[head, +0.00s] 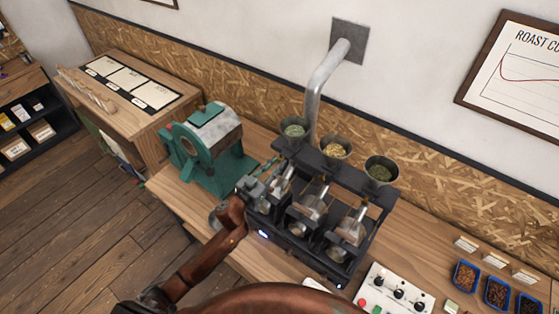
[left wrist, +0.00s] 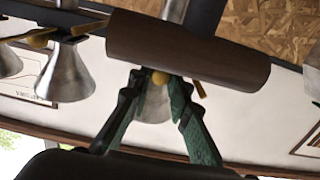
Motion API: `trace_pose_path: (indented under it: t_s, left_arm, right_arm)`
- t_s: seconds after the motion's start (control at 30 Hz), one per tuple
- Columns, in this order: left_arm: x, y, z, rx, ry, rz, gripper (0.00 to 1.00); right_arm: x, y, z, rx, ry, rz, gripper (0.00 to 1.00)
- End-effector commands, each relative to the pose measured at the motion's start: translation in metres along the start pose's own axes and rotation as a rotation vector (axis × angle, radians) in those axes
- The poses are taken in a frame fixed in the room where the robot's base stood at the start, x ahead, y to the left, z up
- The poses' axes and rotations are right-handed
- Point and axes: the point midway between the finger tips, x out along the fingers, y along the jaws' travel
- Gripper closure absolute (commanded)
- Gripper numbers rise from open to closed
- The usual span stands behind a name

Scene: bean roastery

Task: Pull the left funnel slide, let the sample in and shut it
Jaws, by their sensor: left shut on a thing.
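Three open funnels stand in a row on a dark rack (head: 350,188). The left funnel (head: 295,130) holds pale green beans, the middle one (head: 335,149) yellowish beans and the right one (head: 381,171) darker green beans. My left gripper (head: 266,183) is at the left end of the rack, below the left funnel. In the left wrist view its green-padded fingers (left wrist: 158,88) are shut on a small yellow slide knob (left wrist: 160,77). How far this slide is out is hard to tell. A brown cylinder (left wrist: 190,52) hides part of it. My right gripper is not in view.
A green roaster (head: 208,145) stands close to the left of the rack. A white control box (head: 393,292) and blue bean trays (head: 497,291) lie to the right. A grey pipe (head: 325,80) rises behind the rack. A side table (head: 130,95) stands at the left.

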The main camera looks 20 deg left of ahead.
Motion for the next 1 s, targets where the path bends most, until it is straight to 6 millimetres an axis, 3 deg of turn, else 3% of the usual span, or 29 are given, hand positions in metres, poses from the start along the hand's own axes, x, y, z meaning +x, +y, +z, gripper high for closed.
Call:
trace_pose_path:
  t_s: [0.1,0.33,0.37,0.6,0.87,1.0]
  left_arm:
    - [-0.011,0.000,0.000,-0.001,-0.002,-0.001,1.00]
    - [-0.011,0.000,0.000,0.000,-0.001,0.000,1.00]
    - [-0.011,0.000,0.000,0.000,-0.001,0.000,0.81]
    - [-0.011,0.000,0.000,0.000,-0.001,0.000,0.65]
    - [-0.012,0.000,0.000,0.000,-0.001,0.000,0.65]
    - [-0.022,0.000,0.001,-0.001,-0.002,-0.001,0.65]
  right_arm:
    - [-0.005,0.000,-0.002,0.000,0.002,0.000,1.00]
    - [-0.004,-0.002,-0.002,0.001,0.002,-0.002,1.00]
    - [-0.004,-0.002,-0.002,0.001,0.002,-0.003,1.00]
    - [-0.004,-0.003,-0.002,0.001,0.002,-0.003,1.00]
    - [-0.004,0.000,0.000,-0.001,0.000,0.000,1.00]
    - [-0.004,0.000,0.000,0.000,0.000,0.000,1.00]
